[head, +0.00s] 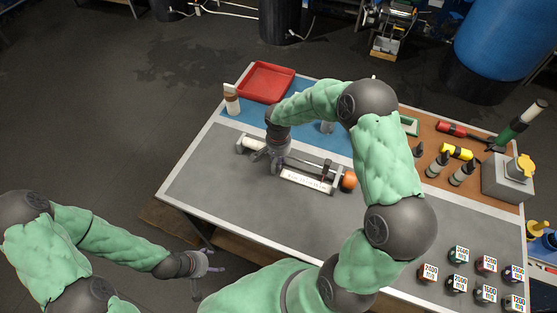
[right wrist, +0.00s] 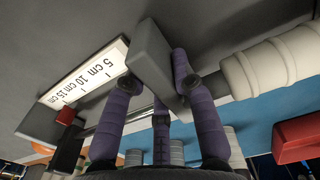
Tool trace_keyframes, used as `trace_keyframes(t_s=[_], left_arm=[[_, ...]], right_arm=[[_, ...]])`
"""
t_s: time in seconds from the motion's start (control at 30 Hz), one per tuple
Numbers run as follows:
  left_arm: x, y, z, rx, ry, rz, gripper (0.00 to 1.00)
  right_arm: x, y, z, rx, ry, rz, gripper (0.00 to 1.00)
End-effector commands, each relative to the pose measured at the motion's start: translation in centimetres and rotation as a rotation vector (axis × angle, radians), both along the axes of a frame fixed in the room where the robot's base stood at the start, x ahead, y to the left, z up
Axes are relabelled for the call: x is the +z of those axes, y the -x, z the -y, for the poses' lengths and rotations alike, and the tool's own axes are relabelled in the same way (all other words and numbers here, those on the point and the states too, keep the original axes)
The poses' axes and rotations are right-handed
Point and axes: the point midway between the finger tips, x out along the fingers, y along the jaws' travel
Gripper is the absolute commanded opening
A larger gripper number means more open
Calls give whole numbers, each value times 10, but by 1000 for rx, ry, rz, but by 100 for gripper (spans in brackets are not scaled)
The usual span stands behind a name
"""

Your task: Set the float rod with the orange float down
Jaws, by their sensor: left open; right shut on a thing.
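The float rod (head: 314,161) is a thin dark rod with an orange float (head: 348,180) at its right end; a pale ribbed cylinder (head: 252,143) is at the left end of the assembly. It lies over or just above a grey stand with a white cm scale (head: 306,182); I cannot tell if it touches. My right gripper (head: 276,158) is shut on the rod near its left part. In the right wrist view its purple fingers close around a grey block (right wrist: 158,65) beside the ribbed cylinder (right wrist: 275,62). My left gripper (head: 205,263) is open and empty, off the table's front-left edge.
A red tray (head: 264,82) and a white bottle (head: 231,100) stand at the back left. Several labelled dark jars (head: 458,283) stand at the front right. Tools and bottles crowd the brown board (head: 484,186) on the right. The grey table front (head: 225,185) is clear.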

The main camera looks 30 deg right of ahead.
Motion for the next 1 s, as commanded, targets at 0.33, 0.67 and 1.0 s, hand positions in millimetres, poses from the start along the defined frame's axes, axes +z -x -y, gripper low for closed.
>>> trace_keyframes(t_s=[0.33,0.67,1.0], left_arm=[[-3,0,0,0,0,0,68],[-3,0,0,0,0,0,68],[9,0,0,0,0,0,68]], right_arm=[[-3,0,0,0,-1,-1,50],[-2,0,0,0,-1,-1,50],[40,-1,0,-1,0,4,50]])
